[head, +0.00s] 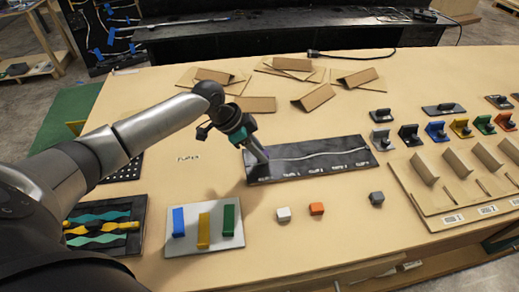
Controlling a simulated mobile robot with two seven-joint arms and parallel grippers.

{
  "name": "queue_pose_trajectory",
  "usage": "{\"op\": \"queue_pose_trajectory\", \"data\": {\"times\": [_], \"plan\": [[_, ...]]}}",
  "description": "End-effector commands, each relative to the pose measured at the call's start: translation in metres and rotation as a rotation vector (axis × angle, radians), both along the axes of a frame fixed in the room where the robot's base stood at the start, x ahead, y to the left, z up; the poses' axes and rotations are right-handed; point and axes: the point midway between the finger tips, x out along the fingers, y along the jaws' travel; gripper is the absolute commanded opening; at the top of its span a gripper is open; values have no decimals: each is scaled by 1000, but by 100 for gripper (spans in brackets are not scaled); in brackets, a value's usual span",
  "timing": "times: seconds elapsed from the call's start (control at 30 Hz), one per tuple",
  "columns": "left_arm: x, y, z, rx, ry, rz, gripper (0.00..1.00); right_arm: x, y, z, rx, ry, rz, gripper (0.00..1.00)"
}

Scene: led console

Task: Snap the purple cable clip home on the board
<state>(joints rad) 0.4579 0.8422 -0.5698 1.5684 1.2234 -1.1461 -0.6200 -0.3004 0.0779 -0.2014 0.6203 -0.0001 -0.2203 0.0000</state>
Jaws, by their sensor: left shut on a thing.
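The black board (330,161) lies on the tan table in the middle of the head view, with a pale cable (318,153) running along it and white labels along its near edge. My left gripper (262,157) points down over the board's left end and is shut. A small trace of the purple clip (267,151) shows at its fingertips; the fingers hide most of it. I cannot tell whether the clip touches the board or is seated. My right gripper is not in view.
White (283,214), orange (316,208) and grey (377,198) blocks stand in front of the board. A light plate (205,240) holds blue, yellow and green pieces. Folded cardboard pieces (313,96) lie behind. Several coloured clamps (436,131) and a cardboard rack (430,192) are at right.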

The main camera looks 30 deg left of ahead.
Motion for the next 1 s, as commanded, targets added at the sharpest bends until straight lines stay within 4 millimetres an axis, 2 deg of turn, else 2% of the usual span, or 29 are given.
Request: {"op": "queue_pose_trajectory", "data": {"times": [1.0], "plan": [[0,0,-13,1,1,0,0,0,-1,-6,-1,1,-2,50]]}}
